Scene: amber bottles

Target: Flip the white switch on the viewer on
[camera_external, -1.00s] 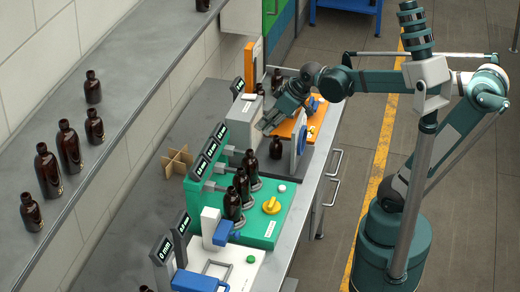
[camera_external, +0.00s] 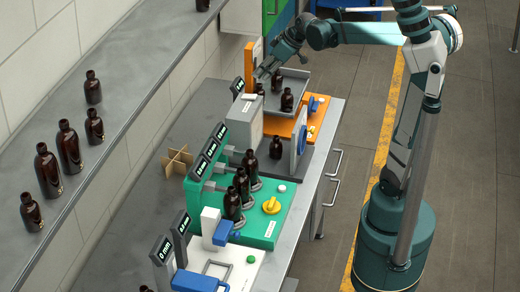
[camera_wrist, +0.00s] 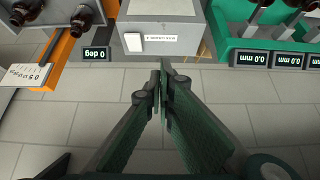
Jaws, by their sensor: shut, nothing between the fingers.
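The viewer is a grey box with a printed label, and it shows at the top of the wrist view (camera_wrist: 180,14) and mid-bench in the external view (camera_external: 243,122). The white switch (camera_wrist: 133,42) is a small block on the box's near face, left of the label. Its tilt is too small to read. My gripper (camera_wrist: 160,68) is shut and empty, with its tips below the box and switch in the wrist picture, apart from the switch. In the external view my gripper (camera_external: 261,74) hangs beyond the box, near the orange panel.
An orange device (camera_wrist: 66,48) with a 0 deg display (camera_wrist: 96,54) stands left of the viewer in the wrist view. A green fixture (camera_wrist: 230,45) with several displays is at right. Brown bottles (camera_external: 276,147) stand around the viewer. A grey tray (camera_external: 297,78) lies behind.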

